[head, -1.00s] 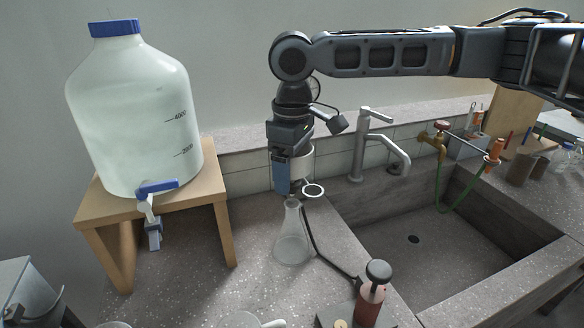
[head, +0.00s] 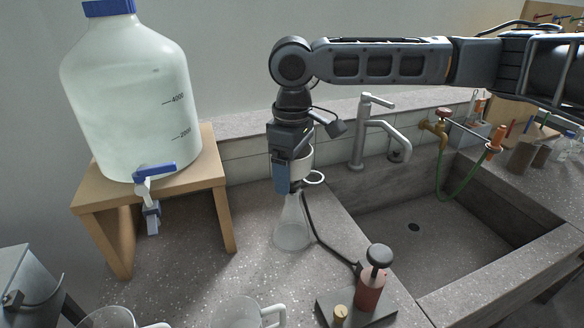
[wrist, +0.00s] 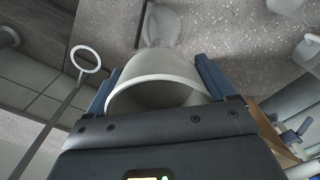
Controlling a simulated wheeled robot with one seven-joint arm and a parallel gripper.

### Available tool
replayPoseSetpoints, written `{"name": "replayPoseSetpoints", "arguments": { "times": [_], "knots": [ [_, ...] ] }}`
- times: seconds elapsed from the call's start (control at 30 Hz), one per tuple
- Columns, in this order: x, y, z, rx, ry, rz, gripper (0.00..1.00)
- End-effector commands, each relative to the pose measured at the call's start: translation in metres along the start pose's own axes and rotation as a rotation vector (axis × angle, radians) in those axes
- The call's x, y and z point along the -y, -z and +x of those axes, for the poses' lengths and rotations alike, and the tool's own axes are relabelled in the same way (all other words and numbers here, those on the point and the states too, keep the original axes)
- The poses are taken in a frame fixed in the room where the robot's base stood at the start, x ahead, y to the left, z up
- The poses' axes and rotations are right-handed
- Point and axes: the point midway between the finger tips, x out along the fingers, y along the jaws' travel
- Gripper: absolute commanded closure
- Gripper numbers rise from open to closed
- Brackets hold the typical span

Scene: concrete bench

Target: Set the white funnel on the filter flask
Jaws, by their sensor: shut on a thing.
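The white funnel (head: 304,168) is held in my gripper (head: 290,178), directly over the clear conical filter flask (head: 292,234) on the bench. In the wrist view, the blue fingers of my gripper (wrist: 158,84) press both sides of the funnel (wrist: 165,96), whose wide rim faces the camera. The flask (wrist: 162,25) shows beyond it. In the head view the funnel's lower end is at or just above the flask neck, partly behind a blue finger. I cannot tell whether its stem is inside the neck or whether they touch.
A white ring on a rod (wrist: 86,58) is close beside the gripper. A dark hose (head: 330,243) runs from the flask to a base with a red bottle (head: 370,288). A large carboy (head: 128,100) stands on a wooden stand at left; the sink (head: 430,235) is right.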

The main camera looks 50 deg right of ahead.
Motion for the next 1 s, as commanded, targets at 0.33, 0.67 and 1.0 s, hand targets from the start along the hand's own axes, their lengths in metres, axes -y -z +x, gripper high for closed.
{"name": "replayPoseSetpoints", "arguments": {
  "times": [0.33, 0.67, 1.0],
  "knots": [
    [0.000, 0.000, 0.003, 0.000, 0.000, 0.000, 0.51],
    [0.000, 0.000, 0.006, -0.001, -0.001, 0.000, 0.51],
    [0.000, 0.000, 0.010, -0.001, 0.000, 0.000, 0.51]
  ]
}}
